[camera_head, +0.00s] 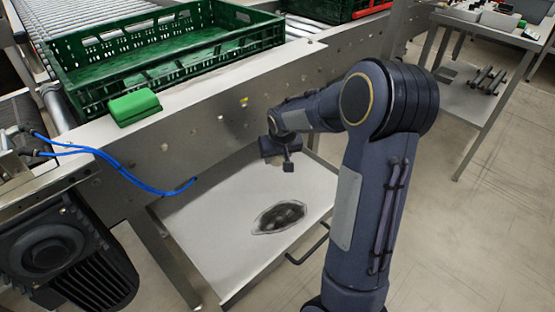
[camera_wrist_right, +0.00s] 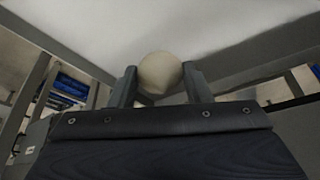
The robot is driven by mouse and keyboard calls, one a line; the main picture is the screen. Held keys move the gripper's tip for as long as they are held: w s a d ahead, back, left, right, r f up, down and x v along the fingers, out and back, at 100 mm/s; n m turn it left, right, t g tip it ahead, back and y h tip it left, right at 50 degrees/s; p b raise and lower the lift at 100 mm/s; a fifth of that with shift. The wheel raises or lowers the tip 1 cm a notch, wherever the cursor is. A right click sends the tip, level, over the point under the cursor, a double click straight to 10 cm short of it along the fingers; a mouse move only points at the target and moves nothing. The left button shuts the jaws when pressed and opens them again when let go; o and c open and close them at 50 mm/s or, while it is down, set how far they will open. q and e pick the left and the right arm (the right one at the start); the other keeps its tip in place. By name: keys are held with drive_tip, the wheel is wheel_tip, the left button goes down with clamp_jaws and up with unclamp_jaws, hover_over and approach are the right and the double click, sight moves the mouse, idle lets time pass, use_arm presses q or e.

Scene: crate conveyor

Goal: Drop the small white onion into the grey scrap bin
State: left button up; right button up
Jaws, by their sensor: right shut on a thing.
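My right gripper (camera_head: 279,160) hangs over the pale shelf below the conveyor frame. It is shut on the small white onion (camera_wrist_right: 160,73), which sits between the two fingertips in the right wrist view. In the head view the onion (camera_head: 277,160) is small and mostly hidden by the fingers. No grey scrap bin can be clearly made out. My left gripper is not in view.
A dark oval thing (camera_head: 280,217) lies on the pale shelf (camera_head: 215,235). A black handle (camera_head: 308,248) sticks out at its right edge. A green crate (camera_head: 165,50) stands on the conveyor above. A motor (camera_head: 55,255) and blue cables are at left.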

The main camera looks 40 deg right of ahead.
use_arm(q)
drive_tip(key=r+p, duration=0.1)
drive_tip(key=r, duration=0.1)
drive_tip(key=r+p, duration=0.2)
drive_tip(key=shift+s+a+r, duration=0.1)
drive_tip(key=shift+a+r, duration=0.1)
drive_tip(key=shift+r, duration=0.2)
use_arm(e)
wheel_tip(320, 180, up, 6)
drive_tip(key=shift+r, duration=0.1)
